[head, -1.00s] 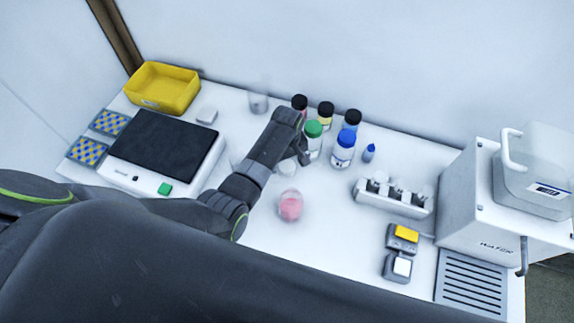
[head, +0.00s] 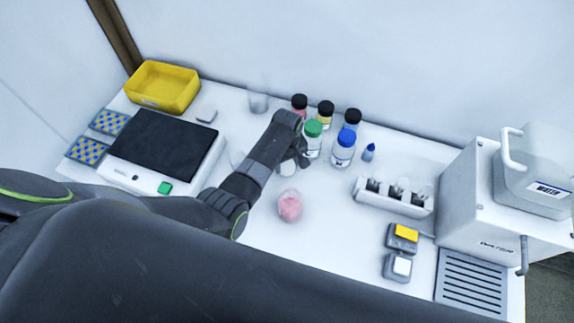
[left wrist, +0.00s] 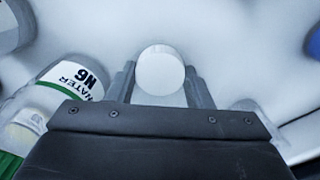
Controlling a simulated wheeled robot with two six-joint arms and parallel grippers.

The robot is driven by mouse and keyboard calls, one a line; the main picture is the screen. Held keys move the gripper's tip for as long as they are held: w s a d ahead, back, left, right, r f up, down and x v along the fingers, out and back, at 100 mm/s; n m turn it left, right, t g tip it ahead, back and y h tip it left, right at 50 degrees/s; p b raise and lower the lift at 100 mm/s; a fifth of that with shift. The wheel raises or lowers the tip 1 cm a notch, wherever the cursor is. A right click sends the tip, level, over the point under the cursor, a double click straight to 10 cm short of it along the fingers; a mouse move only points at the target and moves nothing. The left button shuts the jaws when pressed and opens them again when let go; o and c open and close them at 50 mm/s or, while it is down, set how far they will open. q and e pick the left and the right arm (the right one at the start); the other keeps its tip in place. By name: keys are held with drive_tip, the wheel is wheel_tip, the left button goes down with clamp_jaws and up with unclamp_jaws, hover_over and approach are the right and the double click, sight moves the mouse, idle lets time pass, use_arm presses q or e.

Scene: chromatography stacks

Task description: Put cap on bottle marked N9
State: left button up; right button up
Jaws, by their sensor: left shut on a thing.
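My left gripper (head: 300,158) is over the table, just in front of the green-capped bottle (head: 313,140). In the left wrist view, its fingers (left wrist: 160,84) are shut on a white round cap (left wrist: 160,68), seen face-on. A bottle labelled WATER N6 (left wrist: 72,80) lies left of the fingers there, apart from them. In the head view a pale round thing (head: 287,169) shows beside the gripper; I cannot tell whether it is the cap. No N9 marking is readable. My right gripper is not in view.
Behind are several dark-capped bottles (head: 326,112) and a blue-capped bottle (head: 343,150). A round pink-filled vessel (head: 290,206) stands in front. A balance (head: 165,146) and yellow bin (head: 163,86) are left; a vial rack (head: 392,198) and white instrument (head: 480,215) are right.

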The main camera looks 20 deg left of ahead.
use_arm(q)
drive_tip(key=shift+r, duration=0.1)
wheel_tip(320, 180, up, 10)
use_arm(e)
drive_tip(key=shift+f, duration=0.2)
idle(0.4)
use_arm(q)
drive_tip(key=b, duration=0.5)
hover_over(287, 165)
wheel_tip(287, 165, down, 5)
drive_tip(key=shift+r, duration=0.2)
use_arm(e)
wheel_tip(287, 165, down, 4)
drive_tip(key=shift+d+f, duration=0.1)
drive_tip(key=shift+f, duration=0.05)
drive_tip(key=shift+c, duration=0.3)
